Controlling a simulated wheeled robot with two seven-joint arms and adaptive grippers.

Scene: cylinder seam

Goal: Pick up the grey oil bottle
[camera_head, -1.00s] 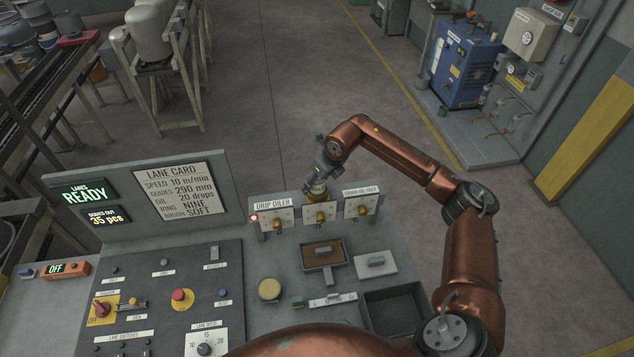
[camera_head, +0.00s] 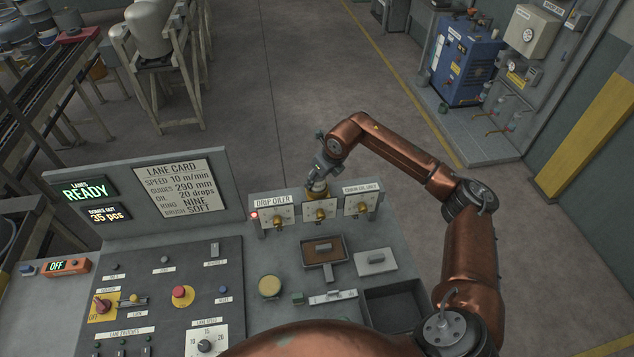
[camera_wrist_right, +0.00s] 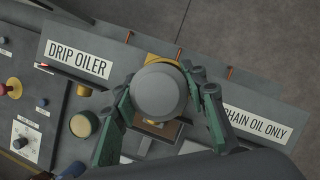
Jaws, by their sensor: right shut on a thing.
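My right gripper (camera_head: 316,180) is over the back of the drip oiler panel (camera_head: 274,214), behind its middle dial. In the right wrist view its green fingers (camera_wrist_right: 163,110) are closed around the sides of the grey oil bottle (camera_wrist_right: 160,92), seen from above as a round grey top. In the head view the bottle is mostly hidden by the gripper. A yellow-amber part shows just below the gripper; I cannot tell whether the bottle still touches what is under it. My left gripper is not in view.
The "CHAIN OIL ONLY" plate (camera_wrist_right: 256,124) is close to the right of the fingers. Open floor lies behind.

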